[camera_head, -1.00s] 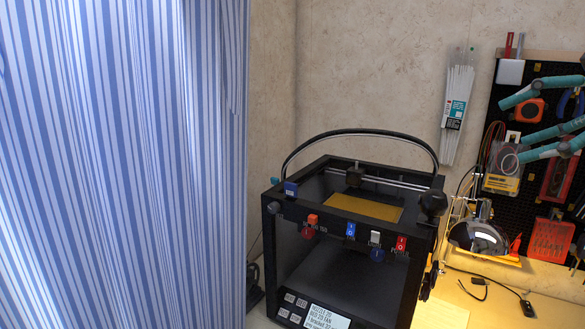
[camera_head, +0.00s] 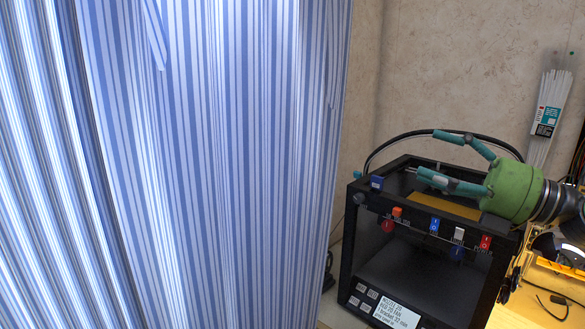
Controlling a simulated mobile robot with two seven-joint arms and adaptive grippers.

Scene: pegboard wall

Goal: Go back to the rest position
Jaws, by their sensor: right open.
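My right gripper (camera_head: 434,158) is green with teal fingers and comes in from the right edge. Its fingers are spread apart, pointing left, with nothing between them. In the picture it overlaps the top of the black 3D printer (camera_head: 365,255); I cannot tell the exact gap between them. My left gripper is not in view.
A blue and white striped curtain (camera_head: 230,150) fills the left half. The printer has coloured switches and a small screen (camera_head: 396,312). A packet of white zip ties (camera_head: 549,115) hangs on the wall at right. A yellow-lit bench (camera_head: 540,285) is at lower right.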

